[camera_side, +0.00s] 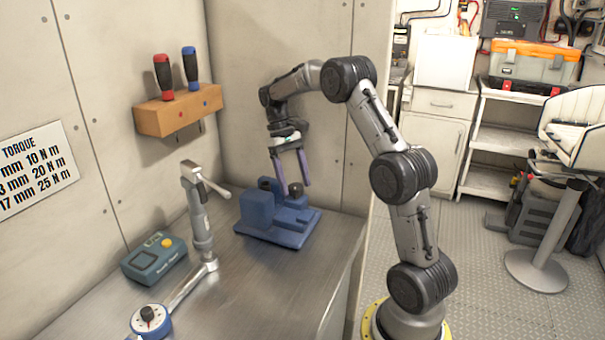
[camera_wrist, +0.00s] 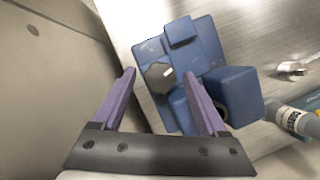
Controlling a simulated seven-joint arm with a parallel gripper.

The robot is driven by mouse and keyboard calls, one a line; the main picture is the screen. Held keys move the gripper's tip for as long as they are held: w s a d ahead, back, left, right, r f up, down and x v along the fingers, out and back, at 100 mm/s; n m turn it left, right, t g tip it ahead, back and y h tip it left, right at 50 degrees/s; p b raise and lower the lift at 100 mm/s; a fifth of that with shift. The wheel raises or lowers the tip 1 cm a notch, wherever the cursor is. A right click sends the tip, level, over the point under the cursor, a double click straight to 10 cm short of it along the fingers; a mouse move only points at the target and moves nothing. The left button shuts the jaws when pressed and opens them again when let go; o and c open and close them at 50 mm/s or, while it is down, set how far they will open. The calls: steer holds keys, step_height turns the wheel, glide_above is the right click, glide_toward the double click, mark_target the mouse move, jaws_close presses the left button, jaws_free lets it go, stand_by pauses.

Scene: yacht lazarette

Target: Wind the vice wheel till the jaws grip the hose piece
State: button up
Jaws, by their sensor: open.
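The blue vice (camera_side: 258,212) stands on the metal bench, and it also fills the middle of the wrist view (camera_wrist: 235,92). A dark knob (camera_side: 295,189), which looks like the vice wheel, sits on its right part; in the wrist view it is a black faceted top (camera_wrist: 157,77). My gripper (camera_side: 294,184) is open, its two purple fingers pointing down with the knob between their tips. I cannot tell whether either finger touches it. A dark round piece (camera_side: 265,184) at the taller block may be the hose piece; its fit in the jaws is unclear.
A grey upright tool with a T-handle (camera_side: 201,215) stands left of the vice. A teal meter box (camera_side: 154,258) and a blue dial wrench (camera_side: 151,320) lie nearer the front. A wooden screwdriver rack (camera_side: 180,110) hangs on the wall. The bench's front right is clear.

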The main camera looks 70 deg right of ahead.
steer(key=n, duration=0.2)
steer(key=n+h, duration=0.1)
steer(key=n, duration=0.1)
steer(key=n+h, duration=0.1)
steer(key=n, duration=0.1)
steer(key=shift+a+g, duration=0.25)
steer(key=shift+g, duration=0.15)
steer(key=n+h, duration=0.2)
steer(key=n, duration=0.2)
steer(key=shift+a+n, duration=0.1)
steer(key=shift+n, duration=0.2)
steer(key=n+t+h, duration=0.1)
steer(key=n, duration=0.2)
steer(key=w+a+r+t, duration=0.1)
steer(key=a+r, duration=0.2)
steer(key=r, duration=0.6)
steer(key=w+a+r, duration=0.1)
steer(key=a+r, duration=0.2)
steer(key=r, duration=0.5)
steer(key=s+a+r+t+y, duration=0.1)
steer(key=s+a+t, duration=0.5)
steer(key=s+a, duration=0.7)
steer(key=shift+s, duration=1.65)
steer(key=shift+r, duration=0.15)
